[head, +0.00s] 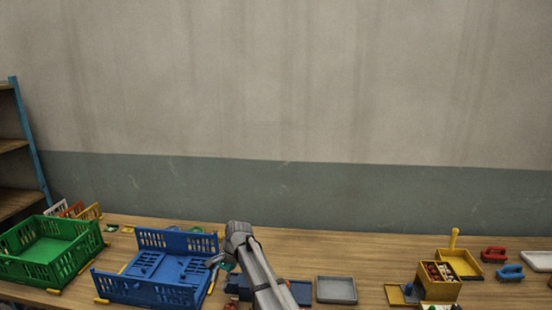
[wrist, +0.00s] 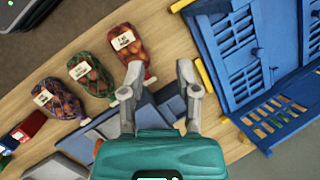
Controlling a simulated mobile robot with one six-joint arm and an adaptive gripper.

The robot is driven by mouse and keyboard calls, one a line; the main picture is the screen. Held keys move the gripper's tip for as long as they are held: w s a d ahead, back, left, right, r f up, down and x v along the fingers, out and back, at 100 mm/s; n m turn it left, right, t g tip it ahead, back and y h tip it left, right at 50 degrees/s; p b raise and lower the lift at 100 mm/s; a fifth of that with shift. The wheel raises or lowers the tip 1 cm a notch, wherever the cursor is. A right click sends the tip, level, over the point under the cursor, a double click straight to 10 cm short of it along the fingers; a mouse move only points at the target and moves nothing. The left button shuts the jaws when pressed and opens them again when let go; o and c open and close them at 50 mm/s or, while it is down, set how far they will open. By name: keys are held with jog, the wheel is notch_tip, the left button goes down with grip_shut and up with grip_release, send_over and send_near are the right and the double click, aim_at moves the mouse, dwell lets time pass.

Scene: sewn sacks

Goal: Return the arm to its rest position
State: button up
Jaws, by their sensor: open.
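My gripper (wrist: 157,92) shows from above in the wrist view, with its two grey fingers spread apart and nothing between them. It hangs over the wooden table near a dark blue flat piece (wrist: 95,130). Three filled sacks lie beyond and left of the fingers: a red one (wrist: 126,42), a green one (wrist: 91,72) and a purple-brown one (wrist: 58,99). Each has a white label. The red sack is closest to the left finger but apart from it. In the head view my arm reaches over the table, and the fingers are hard to make out.
A blue crate (head: 205,242) stands beside my arm, with a green crate (head: 95,228) further left. A grey tray (head: 336,290) lies right of my arm. A yellow box (head: 440,288), a red-handled tool (head: 493,254) and a blue-handled tool (head: 510,272) are at the right.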

jog(key=s+d+f+n+t+h, duration=0.15)
jog(key=s+d, duration=0.35)
jog(key=d, duration=0.7)
jog(key=s+d+n+t+h, duration=0.1)
jog(key=s+d+n, duration=0.2)
jog(key=s+d, duration=0.55)
jog(key=s+d+n+t+h, duration=0.1)
jog(key=s+d+n+h, duration=0.15)
jog(key=d, duration=1.25)
jog(key=s+f+g+b, duration=0.1)
jog(key=s+f+b, duration=0.2)
jog(key=f+b, duration=0.7)
jog(key=shift+m+y, duration=0.3)
jog(key=shift+y, duration=0.1)
jog(key=shift+f, duration=0.1)
